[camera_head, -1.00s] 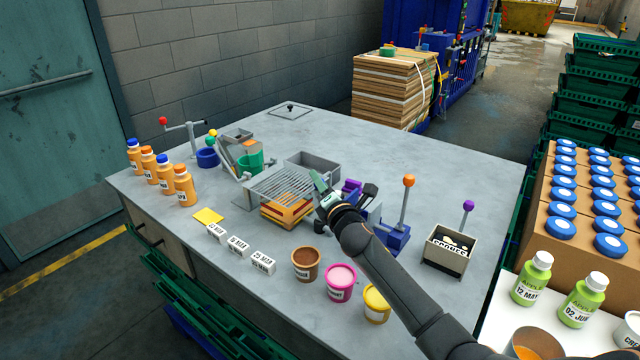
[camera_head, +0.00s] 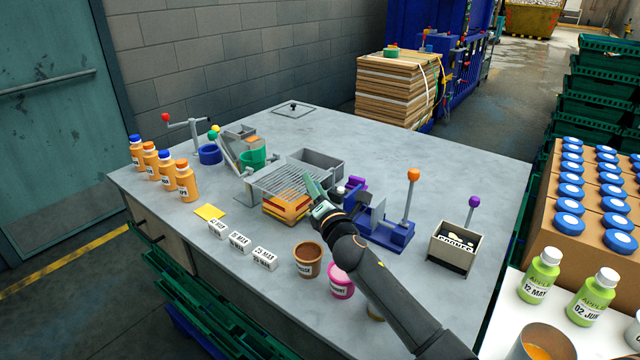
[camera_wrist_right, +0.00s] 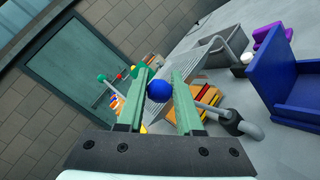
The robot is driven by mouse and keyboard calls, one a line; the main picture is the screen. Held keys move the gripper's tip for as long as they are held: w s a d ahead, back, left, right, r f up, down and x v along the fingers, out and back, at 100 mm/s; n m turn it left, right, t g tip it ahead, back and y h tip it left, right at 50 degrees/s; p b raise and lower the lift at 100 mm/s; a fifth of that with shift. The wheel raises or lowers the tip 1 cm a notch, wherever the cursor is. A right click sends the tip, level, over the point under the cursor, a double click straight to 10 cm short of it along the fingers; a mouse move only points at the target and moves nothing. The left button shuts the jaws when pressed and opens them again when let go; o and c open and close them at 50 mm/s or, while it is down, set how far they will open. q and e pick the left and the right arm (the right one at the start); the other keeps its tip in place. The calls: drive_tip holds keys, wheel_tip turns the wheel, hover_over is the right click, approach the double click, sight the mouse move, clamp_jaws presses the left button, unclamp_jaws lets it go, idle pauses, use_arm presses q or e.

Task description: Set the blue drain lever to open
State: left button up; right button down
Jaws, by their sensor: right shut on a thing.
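The blue knob (camera_wrist_right: 158,91) of the drain lever sits between the two green fingers of my right gripper (camera_wrist_right: 159,86) in the right wrist view. The gripper is shut on it. A grey rod (camera_wrist_right: 208,97) shows just right of the fingers, leading to a dark pivot (camera_wrist_right: 236,123). In the head view my right gripper (camera_head: 317,188) is at the right front corner of the slatted grey rack (camera_head: 287,181), and the fingers hide the knob. My left gripper is not in view.
An orange-yellow stack (camera_head: 285,208) lies under the rack. A blue stand with an orange-knobbed lever (camera_head: 413,176) is close on the right. Brown (camera_head: 308,260) and pink (camera_head: 341,281) tubs stand near my forearm. The table's back right is clear.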

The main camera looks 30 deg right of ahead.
drive_tip(key=shift+s+a+f, duration=0.3)
drive_tip(key=shift+a+f, duration=0.25)
drive_tip(key=shift+a, duration=0.2)
drive_tip(key=shift+s+a+f, duration=0.25)
drive_tip(key=shift+a+f, duration=0.3)
drive_tip(key=shift+a, duration=0.15)
drive_tip(key=shift+r, duration=0.1)
drive_tip(key=c, duration=0.8)
unclamp_jaws()
drive_tip(key=shift+w, duration=0.15)
drive_tip(key=shift+c, duration=0.2)
drive_tip(key=shift+o, duration=1.3)
drive_tip(key=shift+r, duration=0.1)
drive_tip(key=b+v, duration=0.1)
drive_tip(key=v, duration=1.1)
drive_tip(key=shift+s, duration=0.3)
